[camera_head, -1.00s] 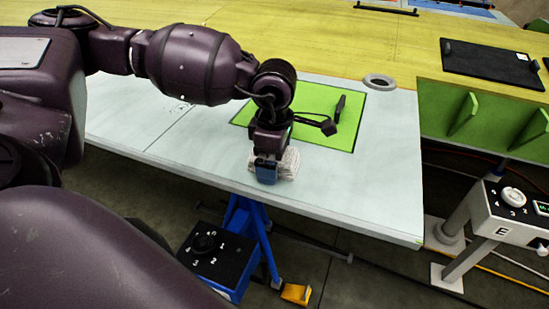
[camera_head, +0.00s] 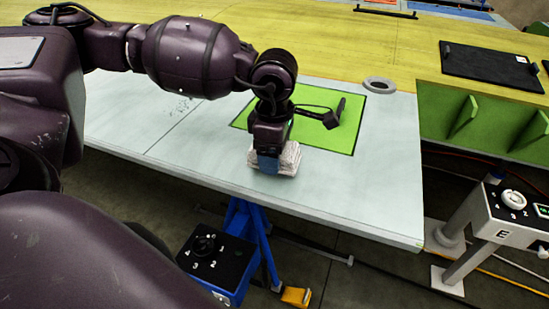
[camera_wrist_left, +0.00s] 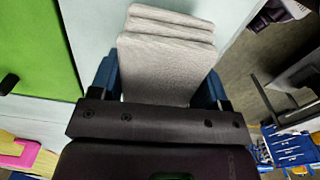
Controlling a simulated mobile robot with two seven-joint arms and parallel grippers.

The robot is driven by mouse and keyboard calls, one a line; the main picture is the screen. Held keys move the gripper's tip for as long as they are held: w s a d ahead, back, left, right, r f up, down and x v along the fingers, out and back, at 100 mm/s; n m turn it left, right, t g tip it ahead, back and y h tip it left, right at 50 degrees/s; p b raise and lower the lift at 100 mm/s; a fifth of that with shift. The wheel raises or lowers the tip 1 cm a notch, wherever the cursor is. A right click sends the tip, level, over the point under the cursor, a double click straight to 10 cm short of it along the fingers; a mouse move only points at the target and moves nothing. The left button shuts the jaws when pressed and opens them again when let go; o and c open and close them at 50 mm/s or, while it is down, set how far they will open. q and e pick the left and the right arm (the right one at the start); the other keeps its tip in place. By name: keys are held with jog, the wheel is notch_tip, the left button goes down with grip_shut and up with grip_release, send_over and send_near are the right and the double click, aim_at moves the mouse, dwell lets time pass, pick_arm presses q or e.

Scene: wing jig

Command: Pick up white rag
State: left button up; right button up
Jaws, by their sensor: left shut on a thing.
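The white rag (camera_head: 289,158) is a folded, layered stack near the front edge of the pale table panel. In the left wrist view the rag (camera_wrist_left: 168,62) lies between the two blue fingers. My left gripper (camera_head: 268,164) is shut on the rag, with its fingers on either side of it; it also shows in the left wrist view (camera_wrist_left: 160,88). I cannot tell whether the rag is clear of the surface. My right gripper is not in view.
A green mat (camera_head: 344,134) lies just behind the rag, and a grey ring (camera_head: 380,83) sits beyond it. A black tray (camera_head: 490,65) lies at the far right. The panel's front edge (camera_head: 340,225) is close, with a blue stand (camera_head: 228,262) below it.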

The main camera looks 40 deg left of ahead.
pick_arm(q)
notch_tip(320, 180, up, 18)
dwell(0.3)
jog(key=shift+f, duration=0.1)
